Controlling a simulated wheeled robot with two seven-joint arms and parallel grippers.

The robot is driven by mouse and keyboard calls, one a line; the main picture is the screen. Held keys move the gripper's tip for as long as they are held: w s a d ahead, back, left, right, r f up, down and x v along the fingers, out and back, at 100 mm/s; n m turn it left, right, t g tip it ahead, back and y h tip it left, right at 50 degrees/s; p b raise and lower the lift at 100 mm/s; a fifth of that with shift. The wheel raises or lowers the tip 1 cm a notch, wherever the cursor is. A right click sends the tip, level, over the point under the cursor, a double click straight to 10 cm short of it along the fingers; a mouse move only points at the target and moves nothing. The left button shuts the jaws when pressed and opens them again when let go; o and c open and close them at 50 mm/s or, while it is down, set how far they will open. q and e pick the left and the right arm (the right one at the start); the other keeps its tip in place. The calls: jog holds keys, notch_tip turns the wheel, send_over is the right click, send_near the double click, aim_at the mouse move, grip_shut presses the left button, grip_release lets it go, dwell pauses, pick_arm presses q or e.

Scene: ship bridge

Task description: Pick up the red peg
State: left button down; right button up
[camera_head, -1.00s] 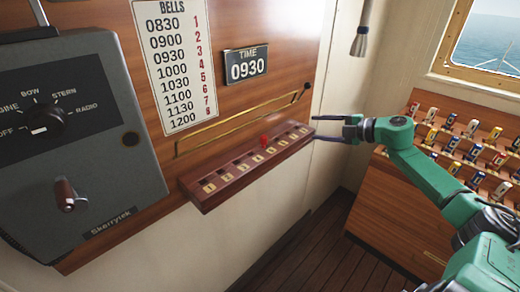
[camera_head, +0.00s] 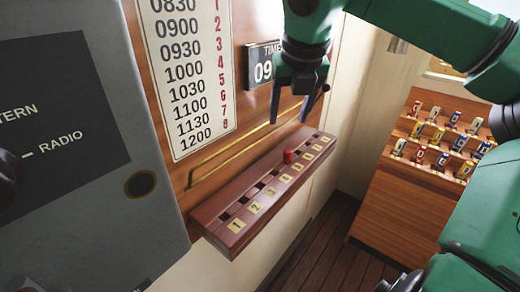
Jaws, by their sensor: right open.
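The red peg (camera_head: 288,156) stands in a hole of the dark red wooden rack (camera_head: 218,211), beyond the middle of its numbered row. The other holes that I can make out look empty. My right gripper (camera_head: 289,117) points down with its two dark fingers apart and nothing between them. In the picture its fingertips are just above the peg, apart from it. My left gripper is out of view.
A grey control box (camera_head: 105,222) stands close on the left. A bells chart (camera_head: 190,75) and a partly covered time sign (camera_head: 262,62) are on the wall behind. A brass rail (camera_head: 235,158) runs above the rack. A shelf (camera_head: 385,197) with small coloured items is at the right.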

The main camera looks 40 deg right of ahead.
jog(key=p, duration=0.2)
send_over(288, 151)
jog(key=s+a, duration=0.1)
jog(key=s, duration=0.2)
jog(key=f, duration=0.6)
jog(key=shift+w+f, duration=0.2)
jog(key=shift+f, duration=0.2)
jog(key=p+x, duration=0.1)
jog(key=x, duration=0.2)
jog(key=p+x, duration=0.1)
jog(key=x, duration=0.1)
jog(key=shift+w+f, duration=0.25)
jog(key=shift+w, duration=0.25)
jog(key=shift+d+f, duration=0.2)
jog(key=shift+f, duration=0.15)
jog(key=shift+w+f, duration=0.1)
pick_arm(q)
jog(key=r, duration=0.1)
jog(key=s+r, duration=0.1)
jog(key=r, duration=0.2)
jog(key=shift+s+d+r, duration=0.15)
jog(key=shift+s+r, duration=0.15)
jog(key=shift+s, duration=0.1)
pick_arm(e)
grip_shut()
